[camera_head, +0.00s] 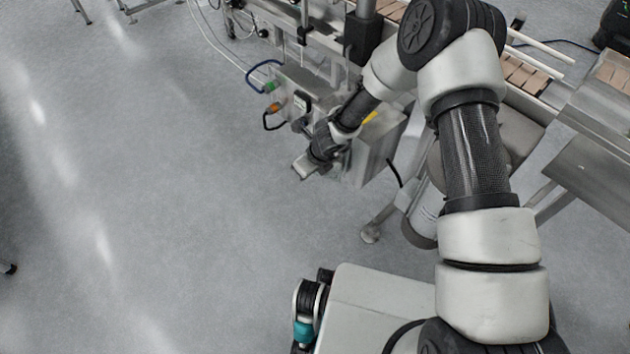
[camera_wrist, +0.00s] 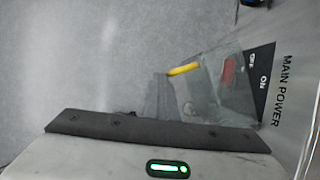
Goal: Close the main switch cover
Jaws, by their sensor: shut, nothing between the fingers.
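The main switch is on the side panel of a grey metal cabinet (camera_head: 372,160). In the wrist view a clear, greyish cover (camera_wrist: 205,92) stands out to the left of the panel, beside the "MAIN POWER" label (camera_wrist: 281,90) and its dark OFF/ON plate (camera_wrist: 262,75). A red part (camera_wrist: 228,70) and a yellow bar (camera_wrist: 184,69) show at the cover. The cover's exact angle is hard to tell. My gripper (camera_head: 303,171) is shut and empty, close to this panel. In the head view my wrist hides the switch and cover.
A green connector (camera_head: 271,86) with a blue cable and an orange connector (camera_head: 274,107) with a black cable stick out of the cabinet's left side. A conveyor (camera_head: 525,75) runs behind my arm. The floor (camera_head: 150,200) to the left is clear.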

